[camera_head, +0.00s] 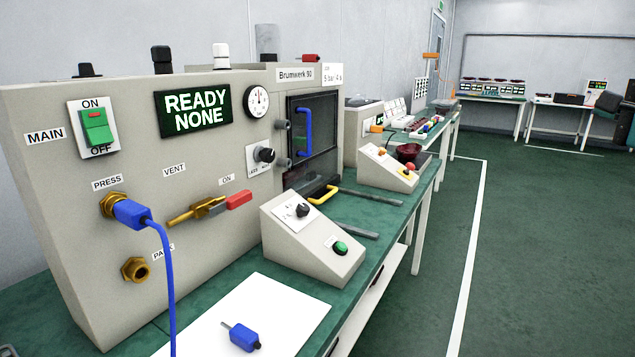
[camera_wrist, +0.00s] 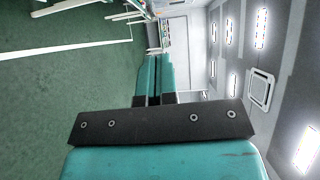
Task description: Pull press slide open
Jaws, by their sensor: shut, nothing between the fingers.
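The press is a beige machine (camera_head: 60,240) on the left of the head view. Its dark window door (camera_head: 320,130) has a blue upright handle (camera_head: 304,131) and looks closed. The slide shows as a yellow handle (camera_head: 323,195) low at the opening. Two grey rails (camera_head: 375,196) run out from there over the green bench, with nothing on them. The slide's plate behind the handle is mostly hidden. My gripper (camera_wrist: 153,76) shows only in the wrist view, with its teal fingers together and empty, pointing into the room away from the press.
A sloped control box (camera_head: 313,250) with a black knob and green button stands in front of the rails. A second box (camera_head: 390,168) stands beyond them. A blue hose (camera_head: 165,270) hangs from the PRESS port. The display (camera_head: 196,112) reads READY NONE. The floor (camera_head: 530,250) at right is clear.

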